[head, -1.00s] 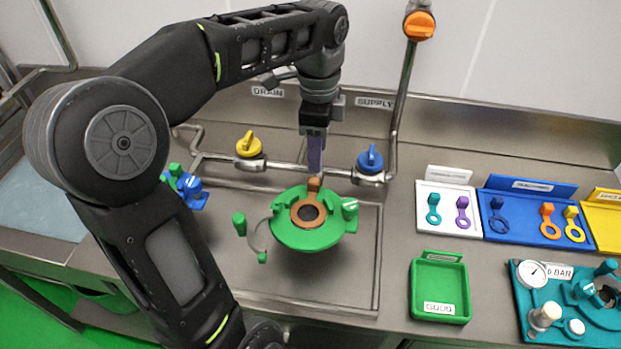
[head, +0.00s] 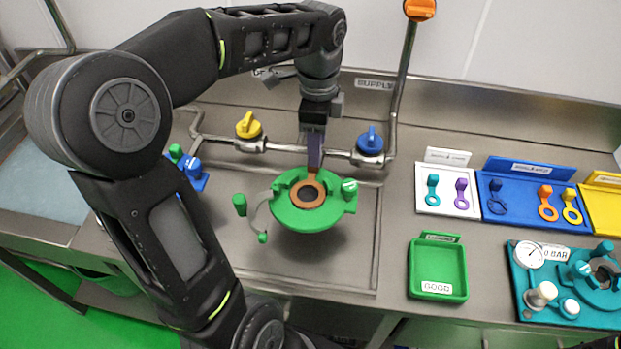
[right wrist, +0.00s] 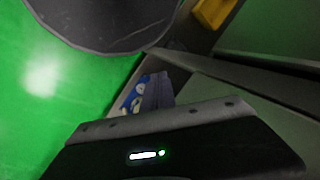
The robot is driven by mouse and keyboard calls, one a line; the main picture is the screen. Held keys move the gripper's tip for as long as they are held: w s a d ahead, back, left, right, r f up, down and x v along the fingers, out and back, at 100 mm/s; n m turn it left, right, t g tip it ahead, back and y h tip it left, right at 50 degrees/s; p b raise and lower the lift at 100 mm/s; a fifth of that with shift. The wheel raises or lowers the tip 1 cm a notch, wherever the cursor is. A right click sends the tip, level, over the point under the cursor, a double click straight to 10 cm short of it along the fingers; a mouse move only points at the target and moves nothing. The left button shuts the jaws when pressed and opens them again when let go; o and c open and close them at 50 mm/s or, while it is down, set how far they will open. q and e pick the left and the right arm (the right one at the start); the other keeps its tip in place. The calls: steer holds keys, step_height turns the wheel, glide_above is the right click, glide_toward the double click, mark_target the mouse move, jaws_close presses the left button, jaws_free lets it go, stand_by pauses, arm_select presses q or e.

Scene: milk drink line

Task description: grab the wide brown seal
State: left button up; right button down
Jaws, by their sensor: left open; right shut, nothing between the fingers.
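The wide brown seal (head: 322,188) is a flat orange-brown ring with an upright tab at its back. It lies on the round green fixture (head: 308,222), around a dark central hole. My left gripper (head: 315,168) points down over the back of the fixture, with its purple-grey fingers open at the seal's tab. The fingers partly hide the tab, and I cannot tell whether they touch it. My right gripper (right wrist: 158,92) shows in the right wrist view away from the seal, shut and empty above the floor area.
A white tray (head: 425,207) and a blue tray (head: 520,222) with coloured seals stand right of the fixture. An empty green tray (head: 413,270) lies nearer. Yellow (head: 248,125) and blue (head: 370,139) valves stand on the pipe behind. A teal gauge unit (head: 530,308) sits front right.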

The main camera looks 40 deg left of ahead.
mark_target(310, 183)
arm_select(q)
step_height(310, 183, down, 4)
steer(key=shift+f+p, duration=0.25)
steer(key=shift+p, duration=0.05)
steer(key=shift+c, duration=0.5)
jaws_close()
stand_by(0.5)
